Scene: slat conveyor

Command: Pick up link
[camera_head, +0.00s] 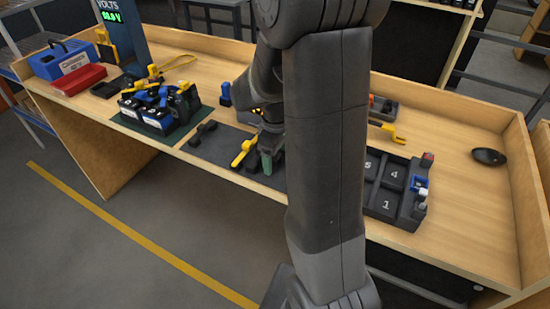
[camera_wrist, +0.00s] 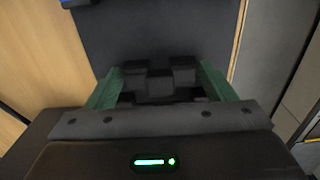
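A black link (camera_wrist: 160,86) with blocky lobes lies between the green fingers of my gripper (camera_wrist: 161,70) in the wrist view, over a dark mat (camera_wrist: 155,32). The fingers stand wide apart on either side of it. I see no clear grip; whether they touch its sides is hard to tell. In the head view my gripper (camera_head: 267,160) is low over the front of the mat (camera_head: 222,147), partly hidden by my arm. The link under it cannot be made out there. Another dark link-like piece (camera_head: 203,132) lies on the mat to the left.
A yellow-handled tool (camera_head: 243,152) lies just left of my gripper. Blue-and-black battery-like blocks (camera_head: 158,110) with yellow tools stand further left. A red case (camera_head: 79,79) is at far left. A numbered tray (camera_head: 389,188) and a black dish (camera_head: 489,157) are at right.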

